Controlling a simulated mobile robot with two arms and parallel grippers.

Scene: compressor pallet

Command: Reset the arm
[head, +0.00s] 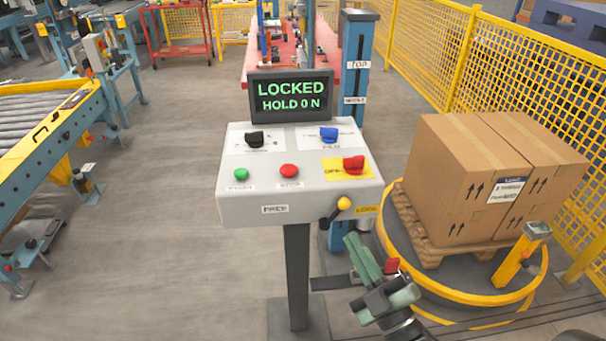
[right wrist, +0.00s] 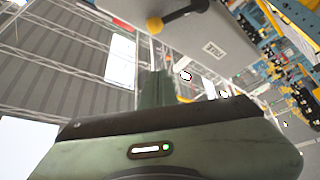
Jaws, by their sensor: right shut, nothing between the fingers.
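My right gripper (head: 355,243) is shut and empty. It is below the front right corner of the grey control box (head: 250,205), pointing up at it. In the right wrist view its fingers (right wrist: 157,78) are together, and a black lever with a yellow ball (right wrist: 154,24) is above them. That lever's yellow ball (head: 344,203) also shows in the head view on the box's front, beside a yellow label. The gripper looks apart from the lever. The screen (head: 291,96) reads LOCKED, HOLD 0 N. My left gripper is not in view.
The box carries black, blue and red knobs, a green button (head: 241,174) and a red button (head: 289,171). A post (head: 298,280) holds it up. Cartons (head: 465,170) on a pallet stand at right inside a yellow ring. A roller conveyor (head: 45,125) is at left. The floor between is clear.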

